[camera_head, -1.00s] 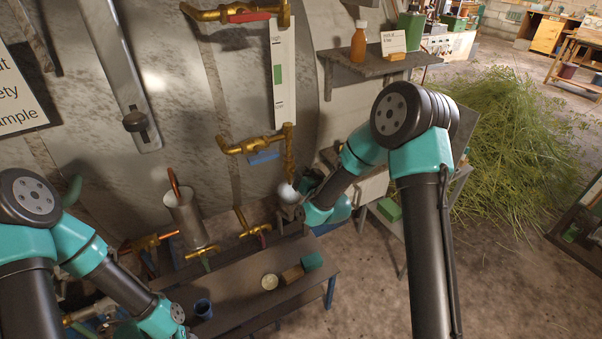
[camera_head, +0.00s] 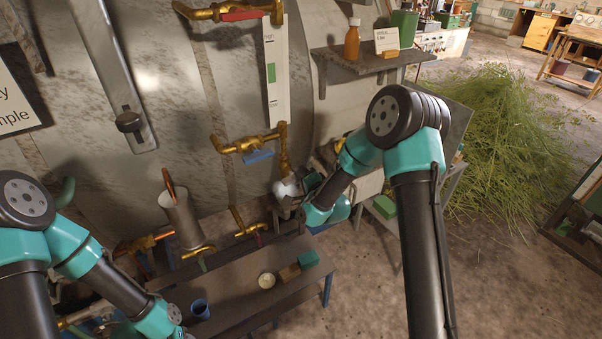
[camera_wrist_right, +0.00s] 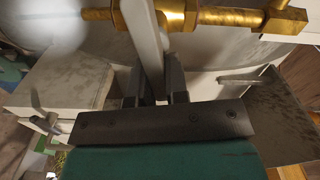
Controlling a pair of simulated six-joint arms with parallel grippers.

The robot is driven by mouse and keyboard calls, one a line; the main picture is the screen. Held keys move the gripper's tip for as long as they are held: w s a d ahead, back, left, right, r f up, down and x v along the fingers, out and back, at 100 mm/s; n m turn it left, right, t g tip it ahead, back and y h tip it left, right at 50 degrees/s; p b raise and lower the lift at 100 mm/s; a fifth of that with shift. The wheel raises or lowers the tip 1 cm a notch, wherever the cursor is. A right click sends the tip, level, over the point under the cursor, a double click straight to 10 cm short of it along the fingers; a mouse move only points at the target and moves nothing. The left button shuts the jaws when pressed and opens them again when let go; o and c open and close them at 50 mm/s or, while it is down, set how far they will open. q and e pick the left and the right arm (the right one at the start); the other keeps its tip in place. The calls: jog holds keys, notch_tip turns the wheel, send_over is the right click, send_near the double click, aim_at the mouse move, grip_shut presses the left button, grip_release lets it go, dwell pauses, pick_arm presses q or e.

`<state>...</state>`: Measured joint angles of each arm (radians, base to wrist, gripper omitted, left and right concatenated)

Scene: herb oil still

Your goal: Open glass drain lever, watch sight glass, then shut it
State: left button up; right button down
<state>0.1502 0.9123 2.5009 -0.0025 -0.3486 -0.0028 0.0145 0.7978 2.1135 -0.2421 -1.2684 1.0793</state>
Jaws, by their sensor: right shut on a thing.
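The sight glass (camera_head: 275,95) is an upright pale strip with a green band, between two brass fittings on the metal wall. The upper fitting has a red lever (camera_head: 245,16), the lower a blue lever (camera_head: 258,155). A brass drain pipe (camera_head: 283,150) runs down from the lower fitting. My right gripper (camera_head: 287,201) is just below it. In the right wrist view my right gripper (camera_wrist_right: 158,88) is shut on a pale flat bar (camera_wrist_right: 146,40), seemingly the drain lever, beside brass fittings. A blurry white patch (camera_head: 287,186), perhaps vapour, shows there. My left gripper is out of view.
A bench (camera_head: 235,285) below carries a blue cup (camera_head: 200,309), a small round dish (camera_head: 267,281) and a green block (camera_head: 308,259). A shelf (camera_head: 365,65) holds an orange bottle (camera_head: 352,40). A heap of greens (camera_head: 495,125) lies at right.

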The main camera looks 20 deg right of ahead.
jog(key=shift+f+m, duration=0.35)
jog(key=shift+m, duration=0.95)
jog(key=c, duration=1.1)
grip_release()
jog(key=shift+s, duration=0.15)
